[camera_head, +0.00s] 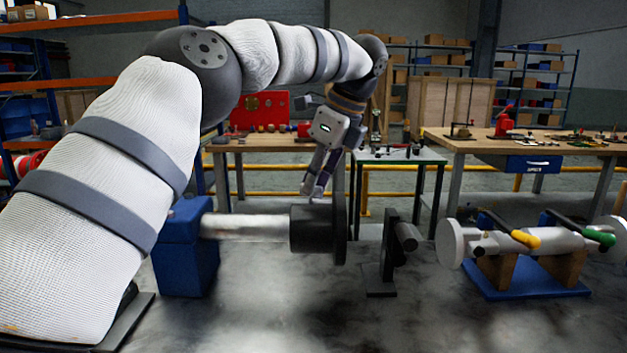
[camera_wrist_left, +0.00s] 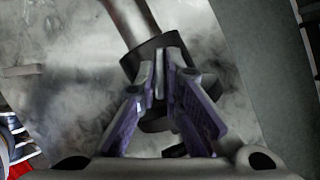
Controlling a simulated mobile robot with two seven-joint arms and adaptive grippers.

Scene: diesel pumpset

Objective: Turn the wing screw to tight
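My left gripper (camera_head: 318,180) points down at the top of a black drum-shaped collar (camera_head: 312,229) on a pale horizontal shaft (camera_head: 245,227). In the left wrist view, the fingers of my left gripper (camera_wrist_left: 160,76) converge to a narrow gap in front of the black collar (camera_wrist_left: 147,52). A thin grey edge shows between the fingertips, but I cannot tell whether it is part of the wing screw or of the finger pads. The wing screw is not clearly seen in either view. My right gripper is not in view.
A large dark disc (camera_head: 341,214) stands just right of the collar. A blue block (camera_head: 186,248) supports the shaft's left end. A black stand (camera_head: 389,254) and a grey assembly with yellow and green handles on a blue base (camera_head: 527,279) are at right. Benches stand behind.

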